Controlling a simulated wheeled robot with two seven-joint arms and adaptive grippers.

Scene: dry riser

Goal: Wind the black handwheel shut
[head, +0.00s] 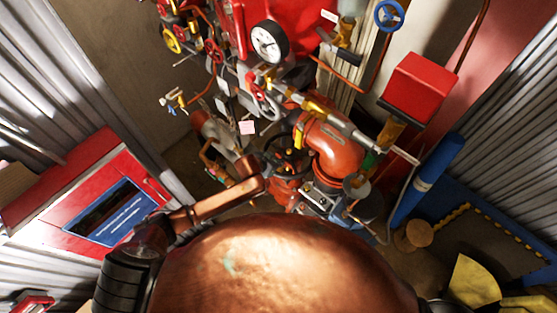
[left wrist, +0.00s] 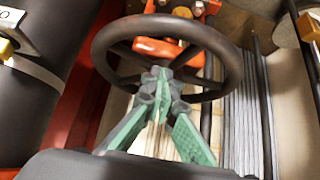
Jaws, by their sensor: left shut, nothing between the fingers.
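The black handwheel (left wrist: 232,66) fills the upper middle of the left wrist view, with its rim, spokes and a red-orange part behind it. In the head view the handwheel (head: 284,143) is small and dark, beside the red valve body and partly hidden. My left gripper (left wrist: 161,76) is shut with nothing between its green-padded fingers. Its fingertips overlap the near part of the wheel in the picture, close to the rim and spokes. I cannot tell whether they touch it. My left arm reaches to the wheel from the lower left in the head view. My right gripper is out of view.
A large red pipe elbow (head: 333,146) and a white-faced gauge (head: 268,41) crowd the area around the wheel. A red cabinet (head: 98,168) stands at left. A blue cylinder (head: 428,180) and a red box (head: 420,84) are at right.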

